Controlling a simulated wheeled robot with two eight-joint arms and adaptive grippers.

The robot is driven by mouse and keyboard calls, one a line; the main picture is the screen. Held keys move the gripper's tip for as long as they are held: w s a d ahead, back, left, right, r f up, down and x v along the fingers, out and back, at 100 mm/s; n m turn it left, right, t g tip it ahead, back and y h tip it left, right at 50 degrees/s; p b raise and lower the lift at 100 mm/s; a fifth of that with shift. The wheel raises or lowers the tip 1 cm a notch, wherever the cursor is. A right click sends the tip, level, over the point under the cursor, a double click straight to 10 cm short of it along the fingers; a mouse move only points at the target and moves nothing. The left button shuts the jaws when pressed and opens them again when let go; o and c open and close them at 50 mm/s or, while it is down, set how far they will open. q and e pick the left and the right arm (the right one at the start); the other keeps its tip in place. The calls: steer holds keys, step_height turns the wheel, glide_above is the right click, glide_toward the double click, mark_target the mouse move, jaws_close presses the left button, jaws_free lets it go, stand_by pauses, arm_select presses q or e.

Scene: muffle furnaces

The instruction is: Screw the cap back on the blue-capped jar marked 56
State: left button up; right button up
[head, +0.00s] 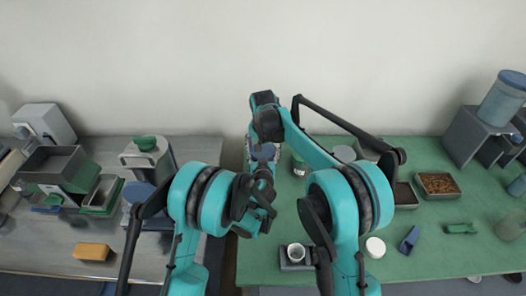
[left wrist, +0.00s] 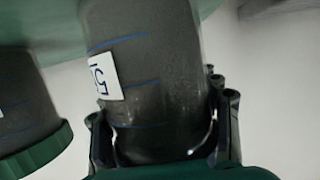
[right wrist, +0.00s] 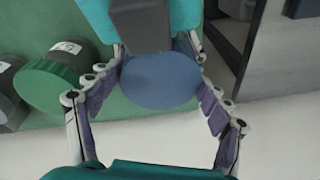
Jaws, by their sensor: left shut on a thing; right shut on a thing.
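The grey jar (left wrist: 155,80) with a white label, partly cut off and starting with 5, fills the middle of the left wrist view. My left gripper (left wrist: 162,125) is shut around it, one finger on each side. The blue cap (right wrist: 160,80) shows as a round disc in the right wrist view, between the fingers of my right gripper (right wrist: 157,75), which is shut on its rim. In the head view the blue cap (head: 263,152) shows small below my right gripper (head: 262,138). The cap hides the jar's mouth, so I cannot tell how it sits on the thread.
A green-capped jar (right wrist: 48,90) stands close by on the green bench; it also shows in the left wrist view (left wrist: 35,140). A gap separates the green and grey benches.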

arm_select(q)
steer(key=shift+d, duration=0.2)
arm_select(e)
steer(key=shift+o, duration=0.3)
steer(key=shift+a+f, duration=0.25)
steer(key=shift+f, duration=0.05)
arm_select(q)
steer(key=shift+d, duration=0.15)
arm_select(e)
steer(key=shift+o, duration=1)
steer(key=shift+s+f+t, duration=0.15)
steer(key=shift+f+t, duration=0.25)
steer(key=shift+f, duration=0.35)
steer(key=shift+s+r+t+y, duration=0.1)
steer(key=shift+t+y, duration=0.2)
steer(key=shift+t, duration=0.5)
steer(key=shift+w+r+t, duration=0.1)
steer(key=shift+w+t, duration=0.1)
steer(key=shift+t, duration=0.1)
